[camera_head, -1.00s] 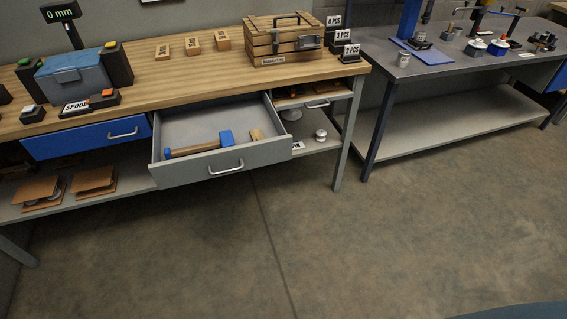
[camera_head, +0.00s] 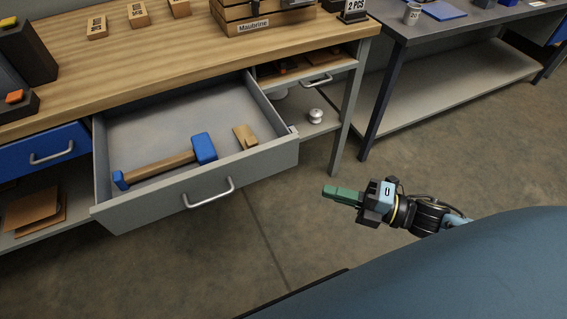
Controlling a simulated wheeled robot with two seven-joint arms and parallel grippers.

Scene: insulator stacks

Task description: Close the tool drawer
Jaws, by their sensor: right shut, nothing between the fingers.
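The grey tool drawer (camera_head: 250,168) is pulled out from under the wooden workbench, with a curved metal handle (camera_head: 209,194) on its front. Inside it lie a mallet (camera_head: 170,163) with a blue head and wooden handle, and a small wooden block (camera_head: 245,137). My right gripper (camera_head: 328,191) has green fingers. It is shut and empty, to the right of the drawer front and apart from it, over the floor. My left gripper is not in view.
The wooden bench top (camera_head: 160,65) holds a wooden crate (camera_head: 262,14) and several small wooden blocks. A blue drawer (camera_head: 47,148) sits shut at the left. A white knob-like part (camera_head: 315,116) stands on the lower shelf. The floor (camera_head: 300,235) before the bench is clear.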

